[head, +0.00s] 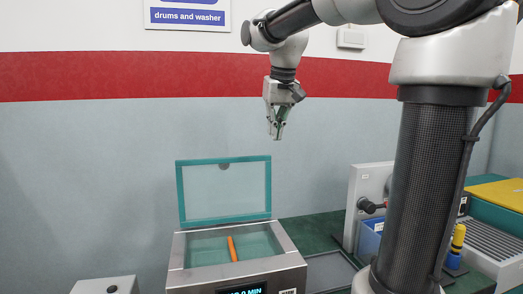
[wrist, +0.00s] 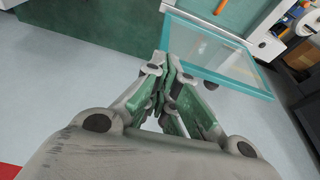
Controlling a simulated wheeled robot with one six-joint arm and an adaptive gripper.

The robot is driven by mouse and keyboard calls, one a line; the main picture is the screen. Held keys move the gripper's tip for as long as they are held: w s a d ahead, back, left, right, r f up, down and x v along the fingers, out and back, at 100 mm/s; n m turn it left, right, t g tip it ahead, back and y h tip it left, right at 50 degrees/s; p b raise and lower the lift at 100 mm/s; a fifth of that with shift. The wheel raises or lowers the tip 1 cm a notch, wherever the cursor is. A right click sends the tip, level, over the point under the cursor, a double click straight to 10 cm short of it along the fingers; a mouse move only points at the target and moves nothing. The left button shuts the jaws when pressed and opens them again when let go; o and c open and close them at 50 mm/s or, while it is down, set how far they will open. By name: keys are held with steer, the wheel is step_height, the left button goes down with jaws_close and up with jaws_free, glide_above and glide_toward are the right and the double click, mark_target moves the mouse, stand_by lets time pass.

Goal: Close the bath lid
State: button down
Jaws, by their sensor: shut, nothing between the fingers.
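The bath (head: 190,250) is a metal box with a teal-lined basin and a lit display on its front. Its lid (head: 224,192), a clear panel in a teal frame with a dark round knob, stands upright at the back edge, open. An orange stick-like object (head: 232,248) is inside the basin. My gripper (head: 276,138) is above and to the right of the lid, apart from it, pointing down, shut and empty. In the wrist view the lid (wrist: 205,48) lies beyond my fingertips (wrist: 170,58), with the orange object (wrist: 221,6) behind it.
A dark tray (head: 330,272) lies on the green bench right of the bath. A white unit with a dark handle (head: 370,206) and a blue container (head: 368,240) stand farther right. A grey box (head: 106,286) is at the lower left. The air above the bath is clear.

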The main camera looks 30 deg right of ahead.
steer(key=w+r, duration=0.3)
steer(key=w, duration=0.5)
step_height(320, 180, down, 10)
steer(key=shift+s+a+r+m, duration=0.15)
steer(key=shift+s+a+m, duration=0.15)
steer(key=shift+s+a, duration=0.1)
steer(key=shift+s+d, duration=0.1)
